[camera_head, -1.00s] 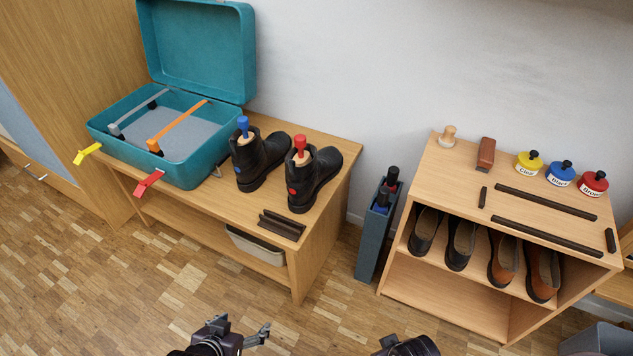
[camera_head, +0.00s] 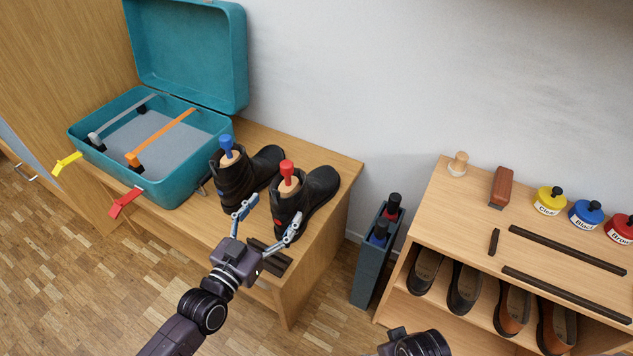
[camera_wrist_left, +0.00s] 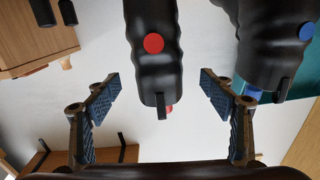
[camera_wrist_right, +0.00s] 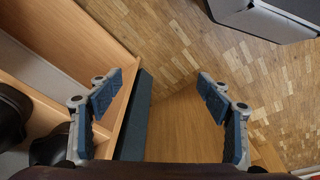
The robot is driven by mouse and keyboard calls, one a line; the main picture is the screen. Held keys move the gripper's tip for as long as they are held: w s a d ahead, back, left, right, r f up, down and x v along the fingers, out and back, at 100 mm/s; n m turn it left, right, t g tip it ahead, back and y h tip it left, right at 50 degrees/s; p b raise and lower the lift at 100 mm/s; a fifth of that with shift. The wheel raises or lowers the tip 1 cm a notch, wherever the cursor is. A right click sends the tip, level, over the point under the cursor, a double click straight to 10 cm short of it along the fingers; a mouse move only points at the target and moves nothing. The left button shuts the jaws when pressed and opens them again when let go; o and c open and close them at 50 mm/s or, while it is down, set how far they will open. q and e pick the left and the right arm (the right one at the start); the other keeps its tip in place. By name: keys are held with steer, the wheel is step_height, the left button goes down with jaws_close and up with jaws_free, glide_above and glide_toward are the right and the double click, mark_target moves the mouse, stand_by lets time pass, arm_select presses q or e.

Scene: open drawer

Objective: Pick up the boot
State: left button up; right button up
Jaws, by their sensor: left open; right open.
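A black boot with a red dot and a red-knobbed shoe tree (camera_head: 314,192) stands upright on the bench. A second black boot with a blue dot and blue knob (camera_head: 236,185) stands to its left. My left gripper (camera_head: 270,217) is open in front of the boots, its fingers spread toward the red-dotted boot. In the left wrist view the red-dotted boot (camera_wrist_left: 152,60) shows between the open fingers, with no visible grip; the blue-dotted boot (camera_wrist_left: 262,40) is at the right. My right gripper (camera_wrist_right: 158,88) is open and empty; its fingertips are outside the head view.
A wooden bench (camera_head: 318,254) carries the boots, an open teal suitcase (camera_head: 180,178) and dark brown bars (camera_head: 270,258). A narrow grey-blue holder (camera_head: 371,262) stands between bench and shoe shelf (camera_head: 424,225). The shelf holds shoes, a brush and polish jars.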

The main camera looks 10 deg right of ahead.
mark_target(291, 185)
arm_select(q)
steer(key=x, duration=0.3)
steer(key=shift+r, duration=0.1)
steer(key=shift+w+d+r+b, duration=0.1)
steer(key=shift+w+d+b, duration=0.05)
steer(key=shift+w+b, duration=0.15)
steer(key=x, duration=0.3)
steer(key=shift+w+d+b, duration=0.2)
steer(key=shift+d+b, duration=0.05)
steer(key=shift+b, duration=0.1)
steer(key=shift+w+d, duration=0.25)
steer(key=shift+w, duration=0.1)
jaws_close()
steer(key=shift+w+r, duration=0.1)
steer(key=shift+r, duration=0.15)
arm_select(e)
steer(key=r, duration=0.5)
steer(key=shift+w+d, duration=0.1)
steer(key=shift+w, duration=0.3)
